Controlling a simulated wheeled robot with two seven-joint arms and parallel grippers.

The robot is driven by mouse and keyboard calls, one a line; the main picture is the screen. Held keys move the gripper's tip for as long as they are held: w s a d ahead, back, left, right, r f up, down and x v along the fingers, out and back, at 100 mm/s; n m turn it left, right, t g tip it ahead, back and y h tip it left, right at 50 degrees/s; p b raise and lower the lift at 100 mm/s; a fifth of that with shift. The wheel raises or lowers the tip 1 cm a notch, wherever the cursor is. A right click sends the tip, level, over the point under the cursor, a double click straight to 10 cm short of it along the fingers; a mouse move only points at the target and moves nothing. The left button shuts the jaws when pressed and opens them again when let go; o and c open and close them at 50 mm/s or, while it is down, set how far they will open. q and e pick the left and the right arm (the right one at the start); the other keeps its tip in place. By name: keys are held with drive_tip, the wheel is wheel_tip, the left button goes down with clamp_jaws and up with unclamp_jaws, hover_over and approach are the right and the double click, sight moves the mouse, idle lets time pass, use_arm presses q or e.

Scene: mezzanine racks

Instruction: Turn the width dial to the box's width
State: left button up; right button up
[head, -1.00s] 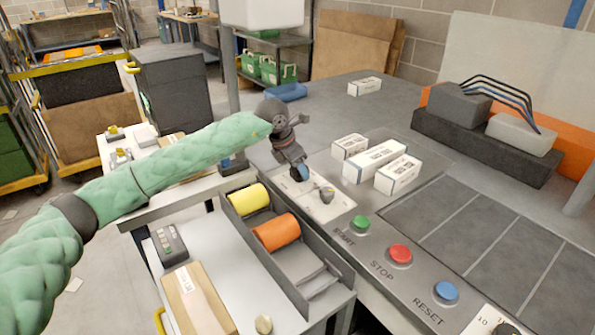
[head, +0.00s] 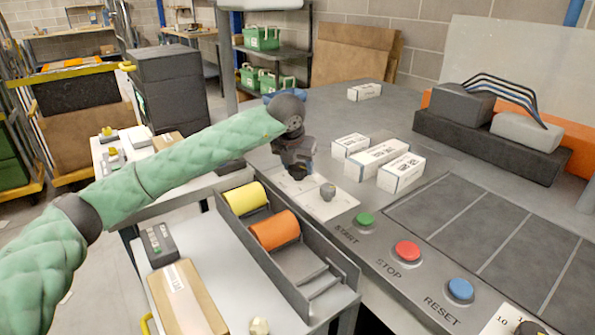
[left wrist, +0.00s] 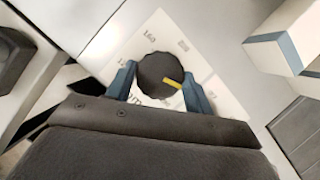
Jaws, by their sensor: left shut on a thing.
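My left gripper (head: 297,172) is at a white dial plate (head: 342,204) on the bench edge. In the left wrist view, its blue fingers (left wrist: 160,88) are shut on the sides of a dark round dial (left wrist: 157,70) with a yellow pointer mark. The mark points toward the right finger; printed scale figures ring the dial, partly covered and hard to read. In the head view the gripper hides this dial. A second small grey dial (head: 327,191) is just right of it. White boxes (head: 376,158) stand behind on the bench. My right gripper is not in view.
Green (head: 365,219), red (head: 407,252) and blue (head: 460,290) buttons line the bench front. A holder with yellow and orange rolls (head: 273,230) stands below the plate. A dark block with cables (head: 490,142) is at the back right.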

use_arm(q)
drive_tip(key=shift+n+y+b, duration=0.4)
drive_tip(key=shift+n+b, duration=0.35)
drive_tip(key=shift+n, duration=0.35)
drive_tip(key=o, duration=1)
drive_tip(key=shift+c, duration=0.2)
drive_tip(key=v, duration=0.7)
drive_tip(key=shift+s+r, duration=0.25)
drive_tip(key=shift+r, duration=0.1)
drive_tip(key=shift+d, duration=0.1)
